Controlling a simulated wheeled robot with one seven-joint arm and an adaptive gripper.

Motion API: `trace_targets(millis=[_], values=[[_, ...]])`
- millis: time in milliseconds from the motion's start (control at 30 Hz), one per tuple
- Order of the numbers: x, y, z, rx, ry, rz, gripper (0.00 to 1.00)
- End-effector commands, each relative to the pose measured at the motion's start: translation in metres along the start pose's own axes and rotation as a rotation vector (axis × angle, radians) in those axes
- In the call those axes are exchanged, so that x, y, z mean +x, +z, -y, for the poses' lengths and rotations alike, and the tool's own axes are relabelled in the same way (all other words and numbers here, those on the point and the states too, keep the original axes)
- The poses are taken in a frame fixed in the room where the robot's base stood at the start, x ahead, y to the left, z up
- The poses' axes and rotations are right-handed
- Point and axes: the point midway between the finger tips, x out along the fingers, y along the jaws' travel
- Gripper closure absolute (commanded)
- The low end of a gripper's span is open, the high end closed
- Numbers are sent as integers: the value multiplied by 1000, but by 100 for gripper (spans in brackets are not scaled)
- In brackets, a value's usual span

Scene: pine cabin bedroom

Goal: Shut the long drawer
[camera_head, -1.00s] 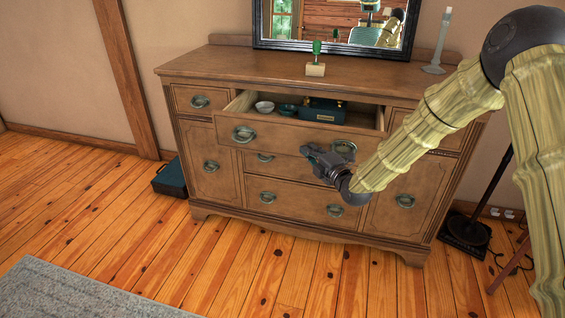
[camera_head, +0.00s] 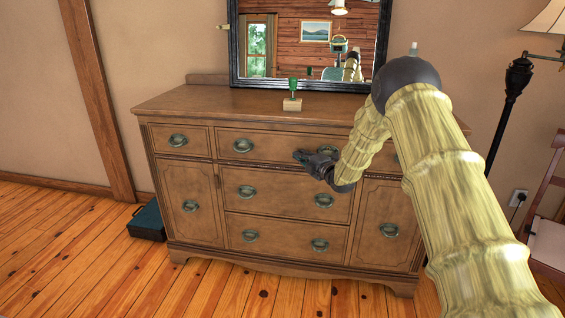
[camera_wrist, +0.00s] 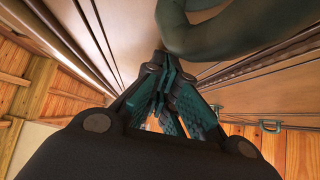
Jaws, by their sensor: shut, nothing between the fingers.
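The long drawer (camera_head: 275,146) is the wide top-middle drawer of the wooden dresser (camera_head: 165,103). Its front looks level with the neighbouring drawer fronts, and its inside is hidden. It has two ring handles; the left handle (camera_head: 243,146) is clear, and the right one is partly behind my gripper (camera_head: 300,157). My gripper is shut and empty, at the lower right part of the drawer front. In the wrist view my gripper's fingers (camera_wrist: 165,95) are together close to the wood, and a large ring handle (camera_wrist: 215,40) is right beside them. I cannot tell whether they touch.
A dark case (camera_head: 147,222) sits on the floor at left. A lamp (camera_head: 512,95) and a chair (camera_head: 545,200) stand at right. The floor at front left is clear.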

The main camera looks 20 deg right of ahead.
Motion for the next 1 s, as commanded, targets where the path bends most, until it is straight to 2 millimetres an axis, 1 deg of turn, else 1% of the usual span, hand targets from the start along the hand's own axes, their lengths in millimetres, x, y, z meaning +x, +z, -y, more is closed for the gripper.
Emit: trace_targets(millis=[33, 100, 200, 533, 667, 767, 933, 967, 1000], values=[[-1, 6, 0, 0, 0, 4, 100], [-1, 10, 0, 0, 0, 8, 100], [-1, 12, -1, -1, 1, 10, 100], [1, 12, -4, -3, 6, 10, 100], [0, 8, -5, -3, 6, 8, 100], [-4, 0, -5, -2, 4, 5, 100], [-18, -19, -2, -2, -1, 2, 100], [-23, -20, -3, -1, -1, 3, 100], [-33, -17, -2, 0, -2, 6, 100]])
